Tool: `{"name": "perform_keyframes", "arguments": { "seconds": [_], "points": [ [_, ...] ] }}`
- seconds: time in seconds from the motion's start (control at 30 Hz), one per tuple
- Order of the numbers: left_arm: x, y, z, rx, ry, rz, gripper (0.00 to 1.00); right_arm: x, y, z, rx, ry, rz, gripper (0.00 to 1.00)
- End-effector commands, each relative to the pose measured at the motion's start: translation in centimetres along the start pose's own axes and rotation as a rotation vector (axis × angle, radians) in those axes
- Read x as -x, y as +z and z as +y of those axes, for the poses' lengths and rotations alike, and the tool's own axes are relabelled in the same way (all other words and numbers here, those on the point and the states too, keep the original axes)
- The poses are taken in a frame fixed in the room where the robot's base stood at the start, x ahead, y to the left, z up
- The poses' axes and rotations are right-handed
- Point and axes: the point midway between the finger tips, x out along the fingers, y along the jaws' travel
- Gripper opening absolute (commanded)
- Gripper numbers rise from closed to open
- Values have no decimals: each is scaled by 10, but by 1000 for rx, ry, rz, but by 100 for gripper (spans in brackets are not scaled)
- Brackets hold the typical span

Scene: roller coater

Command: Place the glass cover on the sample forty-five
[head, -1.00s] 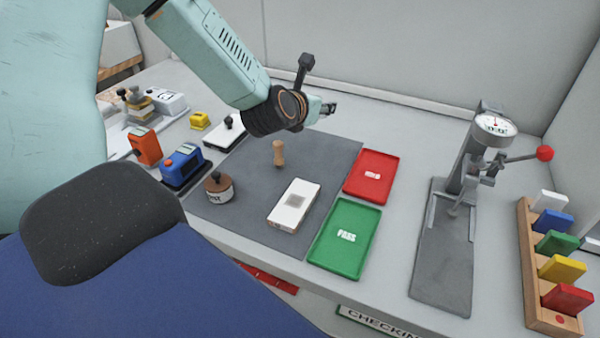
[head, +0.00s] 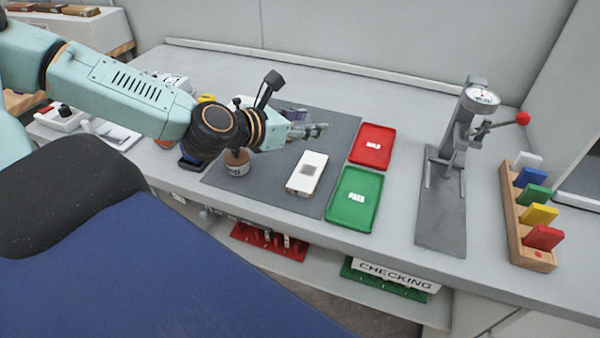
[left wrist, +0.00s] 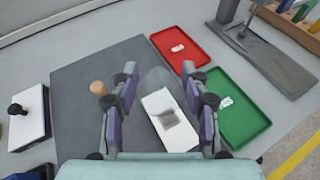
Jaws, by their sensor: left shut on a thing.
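The sample is a white block (head: 306,175) with a grey square on top, lying on the dark mat (head: 335,125). It also shows in the left wrist view (left wrist: 171,119); I cannot read a number on it. My left gripper (head: 318,130) is above the mat, behind the sample in the head view. In the left wrist view its fingers (left wrist: 162,85) stand apart, with a faint clear pane, the glass cover (left wrist: 156,77), between them. The cover is hard to make out, and its edges are blurred. It appears held above the mat, apart from the sample. My right gripper is not in view.
A red tray (head: 371,145) and a green PASS tray (head: 353,200) lie right of the sample. A round brown-topped pot (head: 236,166) stands left of it. A wooden peg (left wrist: 98,88) stands on the mat. A gauge press (head: 452,170) and a rack of coloured tabs (head: 530,215) are farther right.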

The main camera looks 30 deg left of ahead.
Motion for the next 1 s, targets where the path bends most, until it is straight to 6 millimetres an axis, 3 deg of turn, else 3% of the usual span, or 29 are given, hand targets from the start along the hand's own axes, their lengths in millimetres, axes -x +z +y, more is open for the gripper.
{"name": "perform_keyframes", "arguments": {
  "seconds": [0.27,0.6,1.0],
  "points": [
    [-6,-5,-6,-29,-62,0,15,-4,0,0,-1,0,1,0],
    [-23,-48,-8,-30,-63,1,15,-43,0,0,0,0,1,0],
    [-31,-75,-10,-27,-61,-1,15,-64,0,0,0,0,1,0]
  ]
}}
